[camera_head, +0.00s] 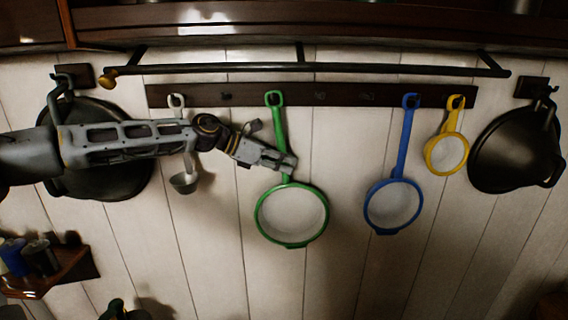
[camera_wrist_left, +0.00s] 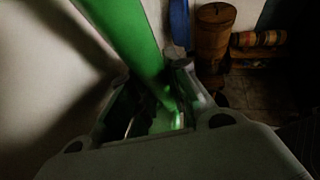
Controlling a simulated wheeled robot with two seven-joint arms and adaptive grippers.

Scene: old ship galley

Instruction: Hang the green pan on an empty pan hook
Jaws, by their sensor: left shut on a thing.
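The green pan (camera_head: 291,214) hangs down upright in front of the plank wall, with a green rim and pale inside. Its looped handle end (camera_head: 273,98) overlaps the dark hook rail (camera_head: 300,97); I cannot tell whether a hook passes through the loop. My left gripper (camera_head: 286,163) reaches in from the left and is shut on the lower part of the green handle. The handle (camera_wrist_left: 130,40) also runs between the fingers in the left wrist view (camera_wrist_left: 165,105). Small dark hooks on the rail show bare left of the pan (camera_head: 226,96) and right of it (camera_head: 320,97). My right gripper is out of view.
A pale ladle (camera_head: 184,183) hangs behind my left arm. A blue pan (camera_head: 393,205) and a small yellow pan (camera_head: 446,154) hang to the right. Black pans hang at far left (camera_head: 110,185) and far right (camera_head: 515,150). A dark bar (camera_head: 400,68) runs above the rail.

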